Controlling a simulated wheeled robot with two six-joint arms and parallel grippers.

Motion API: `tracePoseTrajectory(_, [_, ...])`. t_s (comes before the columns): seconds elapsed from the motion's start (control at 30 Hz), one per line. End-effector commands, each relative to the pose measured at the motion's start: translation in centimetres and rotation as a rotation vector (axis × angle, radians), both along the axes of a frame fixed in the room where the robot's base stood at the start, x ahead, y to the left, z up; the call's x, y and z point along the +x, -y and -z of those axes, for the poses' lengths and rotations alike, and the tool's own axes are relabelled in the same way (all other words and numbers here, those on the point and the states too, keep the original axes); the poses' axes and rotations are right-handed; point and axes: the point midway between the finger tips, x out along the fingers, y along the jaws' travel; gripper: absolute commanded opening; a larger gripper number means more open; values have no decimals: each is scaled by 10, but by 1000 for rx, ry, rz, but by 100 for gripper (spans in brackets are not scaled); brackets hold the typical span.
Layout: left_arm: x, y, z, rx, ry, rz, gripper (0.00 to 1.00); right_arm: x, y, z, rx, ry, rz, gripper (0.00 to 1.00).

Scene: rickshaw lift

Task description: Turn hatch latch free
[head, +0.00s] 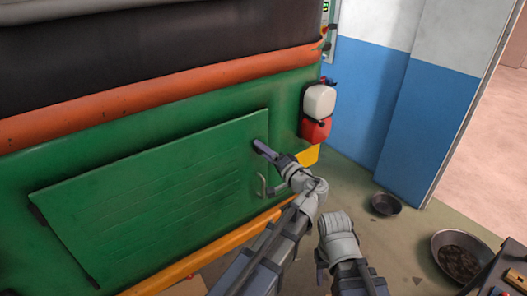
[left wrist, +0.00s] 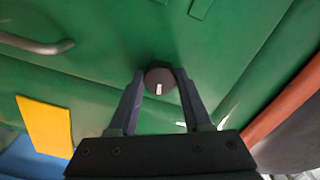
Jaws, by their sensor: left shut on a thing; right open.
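The green hatch panel (head: 150,195) is closed flat against the vehicle's green side in the head view. A dark round latch knob (left wrist: 159,77) with a small white mark shows in the left wrist view. My left gripper (left wrist: 160,85) is shut on it, one finger on each side. In the head view the left gripper (head: 264,149) reaches the hatch's upper right corner and hides the latch. My right gripper (head: 320,262) is low, away from the hatch; it is open, and its fingers are mostly hidden by its wrist.
A metal handle (head: 262,187) sits just below the left gripper; it also shows in the left wrist view (left wrist: 38,44). A white and red container (head: 318,105) hangs right of the hatch. A cluttered dark surface (head: 500,275) is at lower right.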

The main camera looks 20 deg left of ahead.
Motion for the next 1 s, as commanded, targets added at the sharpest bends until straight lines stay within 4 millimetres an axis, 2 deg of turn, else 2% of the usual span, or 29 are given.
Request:
tracePoseTrajectory(0.43, [1,1,0,136,-173,2,0,0,0,0,0,0,0,50])
tracePoseTrajectory(1.0, [0,1,0,159,-202,2,0,0,0,0,0,0,0,50])
